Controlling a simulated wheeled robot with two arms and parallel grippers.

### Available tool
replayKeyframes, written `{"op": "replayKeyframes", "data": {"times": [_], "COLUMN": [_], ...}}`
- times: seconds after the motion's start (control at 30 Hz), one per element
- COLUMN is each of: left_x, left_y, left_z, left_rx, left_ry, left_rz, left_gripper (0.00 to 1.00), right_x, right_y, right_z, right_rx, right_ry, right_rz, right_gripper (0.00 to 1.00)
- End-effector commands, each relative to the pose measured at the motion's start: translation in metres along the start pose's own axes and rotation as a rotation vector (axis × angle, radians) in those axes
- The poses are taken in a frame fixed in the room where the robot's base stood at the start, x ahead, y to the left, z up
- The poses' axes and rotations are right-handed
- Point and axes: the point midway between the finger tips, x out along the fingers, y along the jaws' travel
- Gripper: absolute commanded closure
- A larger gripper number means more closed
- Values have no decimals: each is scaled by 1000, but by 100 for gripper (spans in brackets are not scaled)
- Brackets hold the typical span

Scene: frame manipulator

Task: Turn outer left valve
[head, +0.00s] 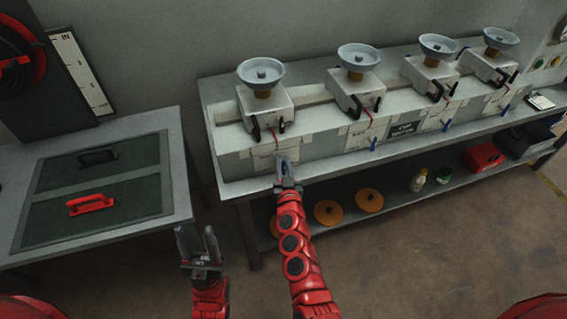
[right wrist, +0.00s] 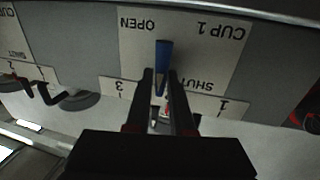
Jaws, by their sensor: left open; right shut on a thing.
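The outer left valve is a small blue lever (right wrist: 164,58) on the front panel below the leftmost cup unit (head: 263,103). Its label (right wrist: 215,45) reads CUP 1, OPEN and SHUT, upside down in the right wrist view. My right gripper (head: 287,181) is at this valve and shut on the blue lever; its fingers (right wrist: 164,85) lie on both sides of the lever in the right wrist view. The lever's lower part is hidden between the fingers. My left gripper (head: 199,240) is open and empty, low in front of the gap between the two tables.
More cup units (head: 358,91) with blue levers (head: 373,145) stand to the right on the bench. A lower shelf holds orange discs (head: 328,212), bottles (head: 418,181) and a red box (head: 482,157). A side table (head: 170,150) at left carries a dark panel with handles.

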Motion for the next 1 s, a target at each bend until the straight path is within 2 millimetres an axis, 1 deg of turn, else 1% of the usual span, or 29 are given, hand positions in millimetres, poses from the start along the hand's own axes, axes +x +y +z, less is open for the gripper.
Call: {"op": "replayKeyframes", "data": {"times": [0.17,0.37,0.7,1.0], "left_x": [1,4,10,10], "left_y": [0,0,0,0], "left_z": [0,-1,-2,-2], "left_rx": [0,0,0,0], "left_ry": [0,0,0,0], "left_rz": [0,0,0,0], "left_gripper": [50,50,50,50], "right_x": [0,1,2,2], "right_y": [1,3,10,17], "right_z": [0,-1,2,6], "right_rx": [25,116,404,684], "right_ry": [-5,-24,-81,-134], "right_rz": [1,1,3,6], "right_gripper": [100,100,100,100]}}
